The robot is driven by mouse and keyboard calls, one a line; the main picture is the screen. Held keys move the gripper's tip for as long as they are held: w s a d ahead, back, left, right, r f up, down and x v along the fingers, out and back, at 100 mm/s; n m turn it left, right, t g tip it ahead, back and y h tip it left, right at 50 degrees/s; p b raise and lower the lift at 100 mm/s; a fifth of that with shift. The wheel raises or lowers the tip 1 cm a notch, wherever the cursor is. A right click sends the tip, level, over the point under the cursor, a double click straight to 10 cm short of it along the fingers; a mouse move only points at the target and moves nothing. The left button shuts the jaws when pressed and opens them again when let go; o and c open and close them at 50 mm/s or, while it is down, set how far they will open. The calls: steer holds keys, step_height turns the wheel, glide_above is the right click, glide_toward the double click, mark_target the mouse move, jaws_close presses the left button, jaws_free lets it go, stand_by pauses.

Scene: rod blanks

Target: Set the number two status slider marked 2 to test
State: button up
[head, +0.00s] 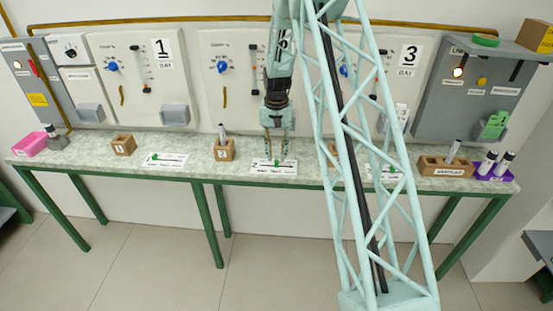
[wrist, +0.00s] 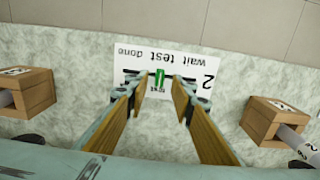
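The number 2 slider card (wrist: 135,63) is white, with a large 2 and the words wait, test, done, upside down in the wrist view. Its green knob (wrist: 160,77) stands at about the middle of the track, level with the word test. In the head view the card (head: 258,168) lies on the bench with the green knob (head: 275,162) near its middle. My gripper (wrist: 158,82) is open and empty, its tan fingers on either side of the knob in the picture, with gaps visible. In the head view my gripper (head: 276,154) is just above the card, pointing down.
A wooden block (head: 223,151) marked 2 holds a rod left of the card. Another wooden block (wrist: 35,90) shows at the wrist view's left. The bench (head: 200,165) has free room between them. The wall panel (head: 235,110) stands close behind my gripper.

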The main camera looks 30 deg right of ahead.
mark_target(276, 161)
step_height(276, 161, up, 9)
stand_by(0.5)
stand_by(0.4)
steer(key=shift+r, duration=0.15)
steer(key=s+a+r+n+t+b, duration=0.1)
steer(key=s+a+r+n+b, duration=0.1)
steer(key=s+a+r, duration=0.9)
steer(key=s+a+r+n+t+b, duration=0.1)
steer(key=s+a+r+n+b, duration=0.1)
steer(key=s+a+r, duration=0.75)
steer(key=s+a+r+n+b, duration=0.1)
steer(key=s+a, duration=0.1)
steer(key=s, duration=0.8)
steer(key=s+a+r+n+t+b, duration=0.1)
steer(key=s+a+r, duration=0.1)
steer(key=s, duration=0.8)
steer(key=s+a+r+n+t+b, duration=0.1)
steer(key=s+a, duration=0.3)
steer(key=s, duration=0.7)
steer(key=shift+r, duration=0.3)
